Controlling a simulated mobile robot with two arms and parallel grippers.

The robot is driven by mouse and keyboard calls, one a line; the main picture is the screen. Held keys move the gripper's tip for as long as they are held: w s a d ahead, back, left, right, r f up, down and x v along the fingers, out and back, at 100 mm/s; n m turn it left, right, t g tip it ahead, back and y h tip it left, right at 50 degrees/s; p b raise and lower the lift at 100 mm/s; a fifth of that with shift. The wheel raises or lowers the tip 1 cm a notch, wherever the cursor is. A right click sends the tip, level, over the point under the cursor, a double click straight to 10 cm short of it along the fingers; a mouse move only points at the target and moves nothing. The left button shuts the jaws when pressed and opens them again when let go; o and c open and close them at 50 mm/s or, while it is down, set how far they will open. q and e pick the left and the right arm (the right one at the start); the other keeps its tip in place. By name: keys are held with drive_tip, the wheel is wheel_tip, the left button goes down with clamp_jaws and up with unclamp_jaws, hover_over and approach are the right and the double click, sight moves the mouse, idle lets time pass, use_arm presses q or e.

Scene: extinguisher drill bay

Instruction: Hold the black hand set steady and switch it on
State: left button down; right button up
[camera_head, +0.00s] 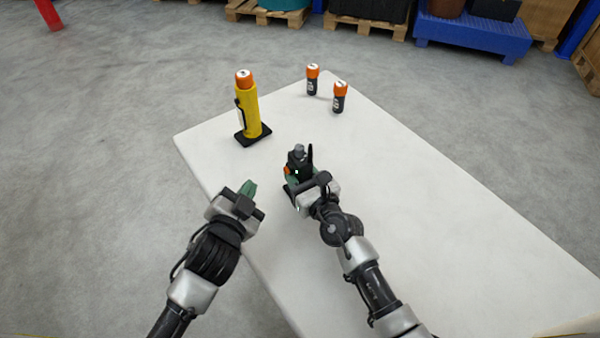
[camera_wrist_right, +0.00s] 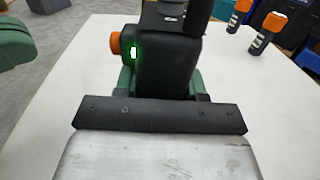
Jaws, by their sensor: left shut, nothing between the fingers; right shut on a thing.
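The black hand set (camera_head: 299,161) stands upright on the white table (camera_head: 400,165), with a short antenna and a knob on top. An orange button shows on its left side in the right wrist view, where the hand set (camera_wrist_right: 168,68) fills the middle. A small green light glows beside that button. My right gripper (camera_head: 300,184) is shut around the hand set's body, with green fingers on both sides. My left gripper (camera_head: 248,188) is shut and empty, left of the hand set and apart from it, near the table's left edge. Its green fingertip shows in the right wrist view (camera_wrist_right: 15,45).
A yellow holder (camera_head: 252,110) with an orange-topped cylinder in it stands on a black base at the table's far left. Two orange-and-black cylinders (camera_head: 312,80) (camera_head: 339,97) stand at the far edge. The right part of the table is clear. Pallets (camera_head: 365,27) are on the floor behind.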

idle(0.3)
drive_tip(key=o, duration=1.3)
drive_tip(key=v, duration=1.2)
drive_tip(key=shift+f, duration=0.1)
